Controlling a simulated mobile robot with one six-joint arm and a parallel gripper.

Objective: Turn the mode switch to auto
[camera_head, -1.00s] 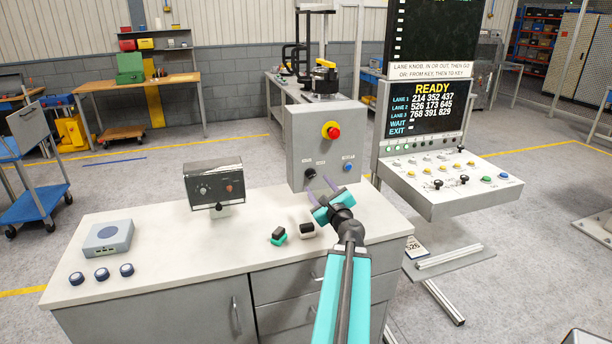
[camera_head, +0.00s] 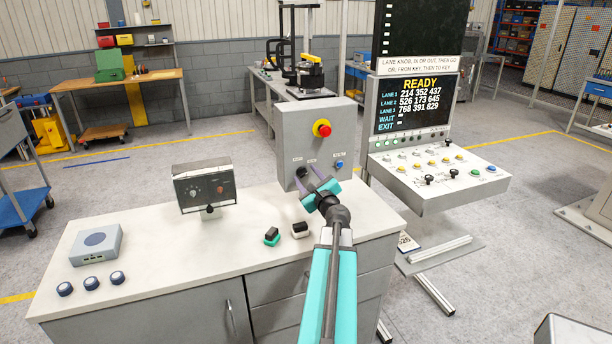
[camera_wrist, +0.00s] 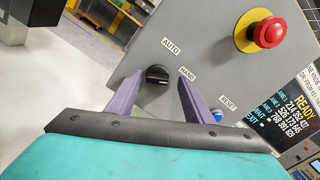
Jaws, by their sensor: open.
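The mode switch (camera_wrist: 157,75) is a black rotary knob on the grey control box (camera_head: 293,124). In the wrist view it lies between labels AUTO (camera_wrist: 171,46) and MANU (camera_wrist: 187,74). Its pale mark points right, toward the MANU side. My gripper (camera_wrist: 155,97) is open, its two purple fingers on either side of the knob in that view. I cannot tell whether they touch it. In the head view my gripper (camera_head: 311,178) is at the lower front of the box and partly hides the knob.
A red emergency button (camera_wrist: 269,32) on a yellow base sits above the knob. A blue RESET button (camera_wrist: 217,115) is close to the right finger. The lane console (camera_head: 437,177) stands right of the bench. Small black-topped blocks (camera_head: 271,236) lie on the bench.

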